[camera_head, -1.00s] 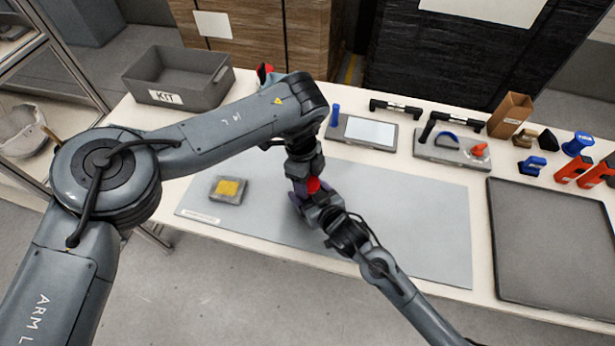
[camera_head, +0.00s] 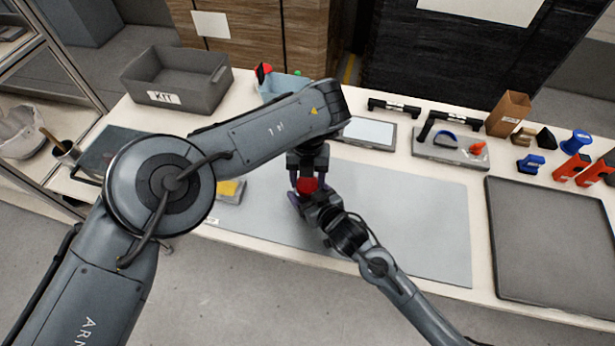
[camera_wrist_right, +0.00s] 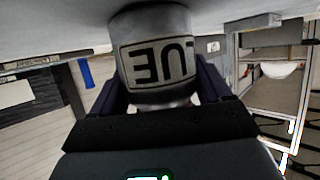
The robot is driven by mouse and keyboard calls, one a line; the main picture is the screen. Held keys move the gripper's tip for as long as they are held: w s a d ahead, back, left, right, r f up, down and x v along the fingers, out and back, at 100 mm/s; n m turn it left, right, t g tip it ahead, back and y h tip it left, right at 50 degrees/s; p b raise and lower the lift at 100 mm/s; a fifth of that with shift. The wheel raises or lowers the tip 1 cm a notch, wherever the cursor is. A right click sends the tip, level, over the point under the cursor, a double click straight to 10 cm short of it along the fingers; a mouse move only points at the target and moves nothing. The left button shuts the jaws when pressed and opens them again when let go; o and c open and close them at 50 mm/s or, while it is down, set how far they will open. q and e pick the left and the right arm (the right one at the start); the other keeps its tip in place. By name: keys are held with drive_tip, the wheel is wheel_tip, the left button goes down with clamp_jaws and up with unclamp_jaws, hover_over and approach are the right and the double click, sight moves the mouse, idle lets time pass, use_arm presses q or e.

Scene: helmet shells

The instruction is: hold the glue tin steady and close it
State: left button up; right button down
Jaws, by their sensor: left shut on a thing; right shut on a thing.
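The grey glue tin (camera_wrist_right: 155,60) fills the middle of the right wrist view, its label partly readable and upside down. My right gripper (camera_head: 307,200) is shut around the tin's body, with purple fingers on either side in the wrist view. In the head view the tin is mostly hidden by the grippers. My left gripper (camera_head: 307,172) points down directly above it, shut on a red lid (camera_head: 307,185). The lid is at the tin's top; I cannot tell whether it is seated.
A yellow sponge on a grey block (camera_head: 229,191) lies on the grey mat (camera_head: 420,215), partly behind my left arm. The KIT bin (camera_head: 175,98) and a light blue container (camera_head: 270,88) stand behind. A dark tray (camera_head: 560,250) is at right. The mat's right half is clear.

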use_arm(q)
drive_tip(key=o, duration=1)
drive_tip(key=shift+r, duration=2.3)
drive_tip(key=shift+c, duration=0.4)
